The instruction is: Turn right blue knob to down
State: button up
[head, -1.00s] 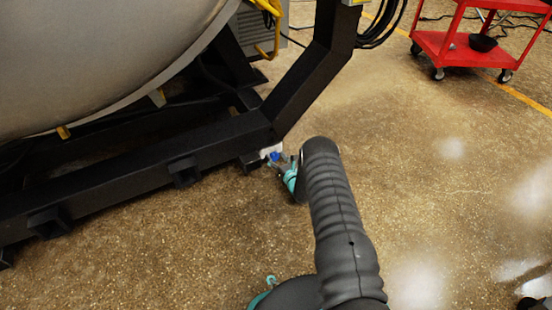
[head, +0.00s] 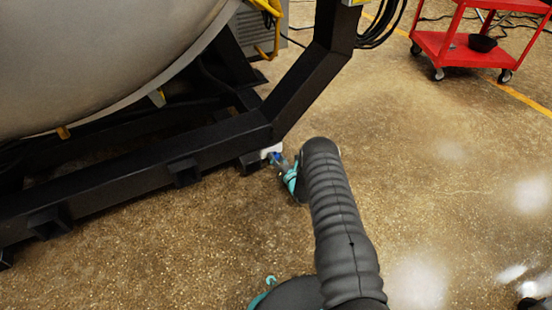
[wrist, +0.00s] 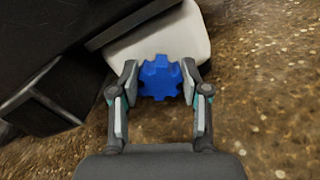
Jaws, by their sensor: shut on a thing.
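The blue knob (wrist: 158,78) is a gear-shaped wheel in front of a white block (wrist: 180,36) in the wrist view. My gripper (wrist: 159,84) has one finger pad on each side of the knob, and it is shut on it. In the head view my gripper (head: 283,167) is at the foot of the black frame, low near the floor. There the knob (head: 275,157) shows only as a small blue patch, partly covered by the gripper. Only one blue knob shows. Its pointing direction cannot be told.
The black steel frame (head: 130,172) runs along the left under the large grey vessel (head: 90,60). A black post (head: 310,85) rises just behind my gripper. A red cart (head: 450,49) stands at the back right. The floor (head: 430,170) to the right is clear.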

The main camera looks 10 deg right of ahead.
jog(key=m, duration=0.4)
jog(key=shift+m, duration=0.3)
jog(key=m, duration=0.4)
jog(key=shift+d+f+m, duration=0.1)
jog(key=shift+f+m, duration=0.05)
jog(key=shift+m, duration=0.15)
jog(key=m, duration=0.4)
jog(key=shift+f+m, duration=0.15)
jog(key=shift+m, duration=2.05)
jog(key=shift+f, duration=0.1)
jog(key=o, duration=1.1)
jog(key=shift+o, duration=0.2)
